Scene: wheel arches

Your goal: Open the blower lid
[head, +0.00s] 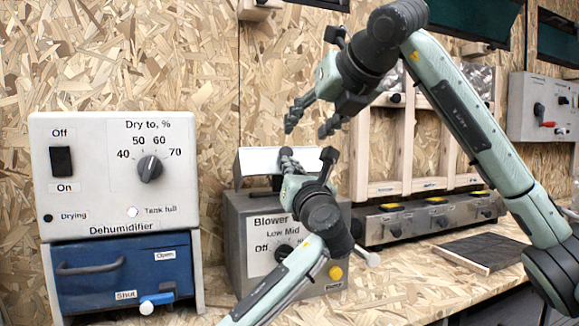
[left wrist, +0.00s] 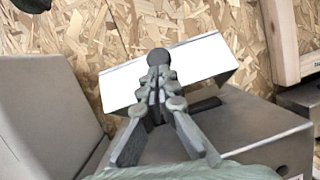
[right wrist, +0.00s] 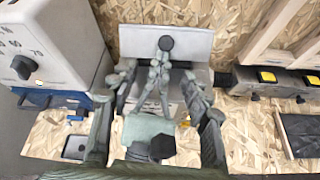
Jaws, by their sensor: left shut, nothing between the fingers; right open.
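The blower (head: 236,222) is a grey box with a labelled front at the middle of the bench. Its pale lid (head: 256,162) stands tilted up at the top rear; it also shows in the left wrist view (left wrist: 206,62) and right wrist view (right wrist: 195,40). A black knob (right wrist: 165,43) shows against the lid. My left gripper (head: 287,158) is shut and empty, its fingertips at or just in front of the knob; I cannot tell if they touch. My right gripper (head: 308,128) is open and empty, above and in front of the lid.
The dehumidifier (head: 95,135) with a blue drawer stands to the left of the blower. A wooden frame (head: 350,150) and a grey unit with yellow-topped parts (head: 425,218) are to the right. A dark panel (head: 480,250) lies on the bench. An OSB wall is behind.

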